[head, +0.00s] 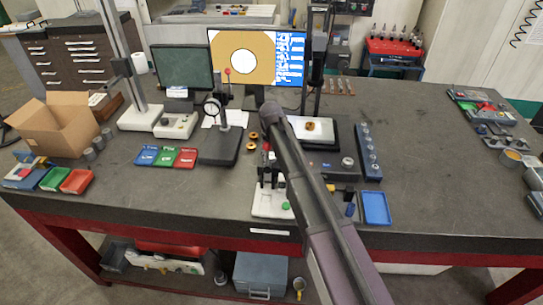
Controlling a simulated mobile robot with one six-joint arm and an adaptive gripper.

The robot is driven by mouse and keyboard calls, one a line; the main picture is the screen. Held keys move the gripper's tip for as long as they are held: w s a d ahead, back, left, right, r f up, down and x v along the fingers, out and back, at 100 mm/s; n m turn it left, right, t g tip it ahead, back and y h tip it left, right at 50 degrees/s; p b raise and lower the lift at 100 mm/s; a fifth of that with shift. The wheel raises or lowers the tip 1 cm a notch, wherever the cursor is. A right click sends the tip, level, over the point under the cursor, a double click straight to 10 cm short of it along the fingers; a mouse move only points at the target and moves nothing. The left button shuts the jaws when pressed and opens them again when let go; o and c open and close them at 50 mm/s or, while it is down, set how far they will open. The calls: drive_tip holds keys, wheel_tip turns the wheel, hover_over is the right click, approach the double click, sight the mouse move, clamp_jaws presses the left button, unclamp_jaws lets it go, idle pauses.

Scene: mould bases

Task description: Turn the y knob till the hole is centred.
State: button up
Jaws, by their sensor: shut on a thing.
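The monitor (289,58) at the back shows a white round hole (243,63) on an orange field. The hole sits near the middle of that field from side to side and slightly low. A brass-coloured part (313,126) lies on the white-topped stage (322,140) in front of the monitor. My arm covers part of the stage's front.
A blue tray (376,208) and blue rack (368,155) stand right. The bench's right middle is clear.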

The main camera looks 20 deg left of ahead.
drive_tip(key=shift+m, duration=0.6)
drive_tip(key=o, duration=1.1)
drive_tip(key=shift+o, duration=0.2)
drive_tip(key=shift+n, duration=0.4)
